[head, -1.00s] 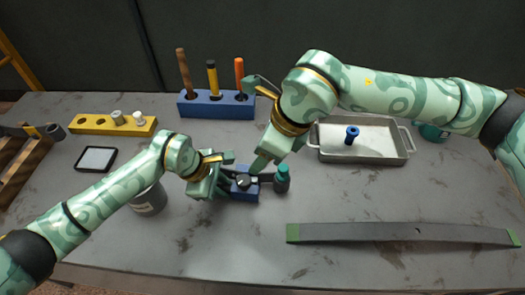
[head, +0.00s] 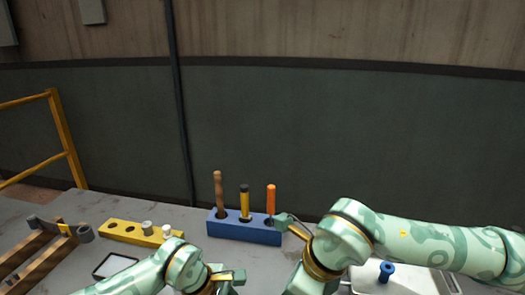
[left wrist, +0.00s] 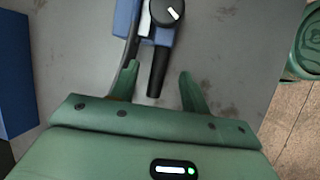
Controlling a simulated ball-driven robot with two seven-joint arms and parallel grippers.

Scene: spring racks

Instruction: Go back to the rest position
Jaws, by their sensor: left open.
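My left gripper (left wrist: 158,85) is open in the left wrist view. Its two green fingers stand apart, with the black handle (left wrist: 158,72) of a blue device with a round knob (left wrist: 166,11) between them. I cannot tell whether the fingers touch the handle.
A blue rack (head: 243,232) holds several upright tools on the table. A yellow rack (head: 120,231) with grey-white pieces and a small framed plate (head: 115,264) stand to its left. A metal tray (head: 447,284) with a blue spool (head: 386,271) is at the right. A dark wall is behind.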

